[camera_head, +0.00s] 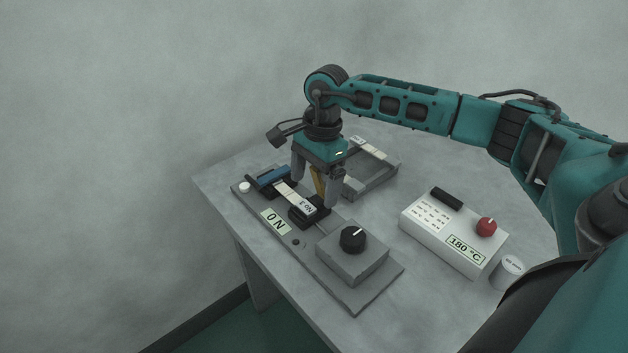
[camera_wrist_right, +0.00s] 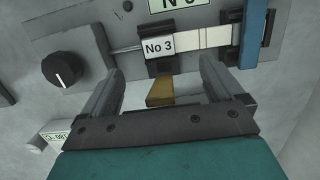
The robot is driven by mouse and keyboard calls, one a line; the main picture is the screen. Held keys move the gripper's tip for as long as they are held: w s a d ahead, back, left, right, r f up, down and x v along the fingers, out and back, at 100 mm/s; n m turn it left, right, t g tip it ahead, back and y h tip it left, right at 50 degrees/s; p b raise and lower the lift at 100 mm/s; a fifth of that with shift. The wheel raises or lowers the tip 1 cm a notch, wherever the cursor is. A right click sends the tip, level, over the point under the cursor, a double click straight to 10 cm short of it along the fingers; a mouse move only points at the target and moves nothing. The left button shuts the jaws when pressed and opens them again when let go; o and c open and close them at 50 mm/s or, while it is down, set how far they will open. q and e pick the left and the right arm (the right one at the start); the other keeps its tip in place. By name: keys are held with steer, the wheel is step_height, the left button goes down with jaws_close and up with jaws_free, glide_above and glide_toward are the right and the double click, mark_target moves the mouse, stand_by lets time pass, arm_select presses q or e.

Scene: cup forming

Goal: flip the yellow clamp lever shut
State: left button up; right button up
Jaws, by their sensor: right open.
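The yellow clamp lever (camera_head: 319,181) stands up at the black clamp block (camera_head: 309,214), beside the white strip labelled "No 3" (camera_head: 294,195). My right gripper (camera_head: 314,190) is over the lever, fingers pointing down and spread. In the right wrist view the lever's yellow end (camera_wrist_right: 160,93) lies between the two open fingers (camera_wrist_right: 163,85), apparently touching neither. The black block labelled "No 3" (camera_wrist_right: 159,47) lies just beyond it. The lever's lower part is partly hidden by a finger in the head view. My left gripper is not in view.
A black knob (camera_head: 352,239) on a grey box stands at the fixture's near end. A blue clamp (camera_head: 268,177) is at its far end. A grey tray (camera_head: 372,182) lies behind the gripper. A white control box (camera_head: 452,232) with a red knob and a small white cup (camera_head: 507,272) stand to the right.

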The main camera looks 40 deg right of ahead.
step_height(320, 180, up, 13)
steer(key=d, duration=0.1)
steer(key=shift+d, duration=0.4)
steer(key=shift+w+f, duration=0.1)
steer(key=shift+c, duration=0.2)
